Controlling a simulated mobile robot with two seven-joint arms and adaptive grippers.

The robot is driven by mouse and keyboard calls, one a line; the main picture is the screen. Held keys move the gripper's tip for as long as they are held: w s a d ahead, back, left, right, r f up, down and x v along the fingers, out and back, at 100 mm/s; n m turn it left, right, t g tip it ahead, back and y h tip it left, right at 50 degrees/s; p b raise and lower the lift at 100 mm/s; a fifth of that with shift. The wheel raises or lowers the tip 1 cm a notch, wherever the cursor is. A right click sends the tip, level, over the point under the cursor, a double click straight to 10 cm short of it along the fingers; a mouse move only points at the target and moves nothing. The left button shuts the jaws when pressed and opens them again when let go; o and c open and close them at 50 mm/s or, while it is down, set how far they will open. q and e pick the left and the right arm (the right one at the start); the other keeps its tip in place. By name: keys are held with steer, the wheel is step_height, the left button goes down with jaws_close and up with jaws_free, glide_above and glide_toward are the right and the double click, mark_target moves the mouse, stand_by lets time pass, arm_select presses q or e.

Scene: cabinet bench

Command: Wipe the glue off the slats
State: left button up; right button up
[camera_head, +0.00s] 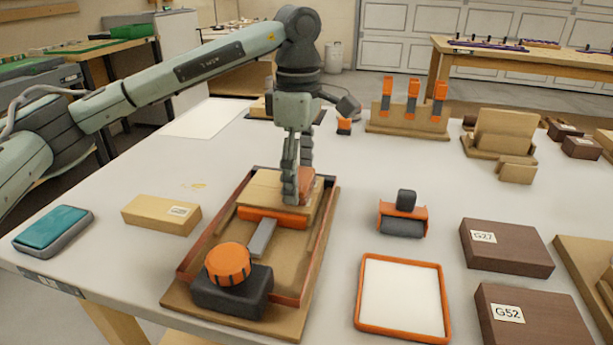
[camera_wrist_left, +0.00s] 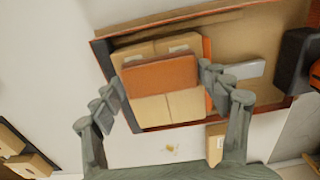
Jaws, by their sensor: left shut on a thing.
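The pale wooden slats (camera_head: 262,187) lie side by side in the orange-edged clamping frame (camera_head: 318,240); they also show in the wrist view (camera_wrist_left: 187,105). My left gripper (camera_head: 297,196) points down over the slats, its fingers on either side of a brown-orange block (camera_wrist_left: 160,76). It is shut on this block, which partly shows behind the fingers in the head view (camera_head: 306,182). The block lies over the slats and hides part of them; I cannot tell whether it touches them. I can make out no glue on the visible slat faces. My right gripper is not in view.
An orange knob (camera_head: 228,263) on a black block stands at the frame's near end. A labelled wood block (camera_head: 160,214), yellowish specks (camera_head: 195,185) and a teal pad (camera_head: 52,227) lie left. A roller (camera_head: 403,215), a white orange-rimmed tray (camera_head: 402,297) and dark boxes (camera_head: 505,250) stand right.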

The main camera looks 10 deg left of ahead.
mark_target(277, 188)
arm_select(q)
steer(key=shift+a+b, duration=0.3)
steer(key=shift+a, duration=1.95)
steer(key=shift+a, duration=0.1)
steer(key=shift+a, duration=2.05)
steer(key=shift+d, duration=0.2)
steer(key=shift+d, duration=2.05)
steer(key=shift+d, duration=0.1)
steer(key=shift+d+p, duration=0.3)
steer(key=shift+d, duration=1.75)
steer(key=shift+d, duration=0.15)
